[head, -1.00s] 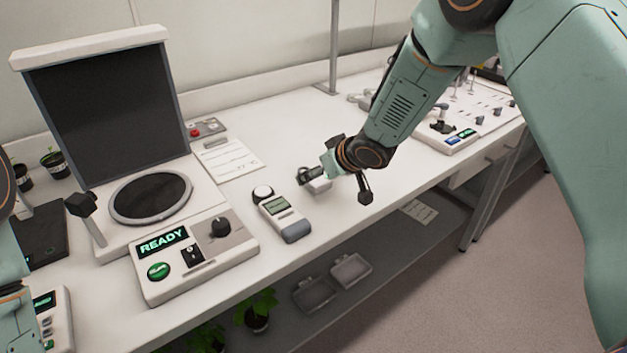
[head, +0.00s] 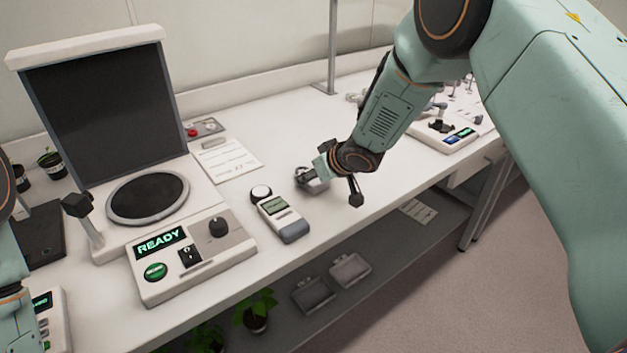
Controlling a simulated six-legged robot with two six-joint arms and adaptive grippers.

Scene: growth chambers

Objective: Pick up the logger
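A console (head: 190,255) reading READY stands left of the meter, with a dark upright panel (head: 100,110) behind. A paper sheet (head: 228,165) lies behind the meter. Another device (head: 445,135) stands to the right. The bench's front edge is close; a lower shelf holds trays (head: 313,293) and plants.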

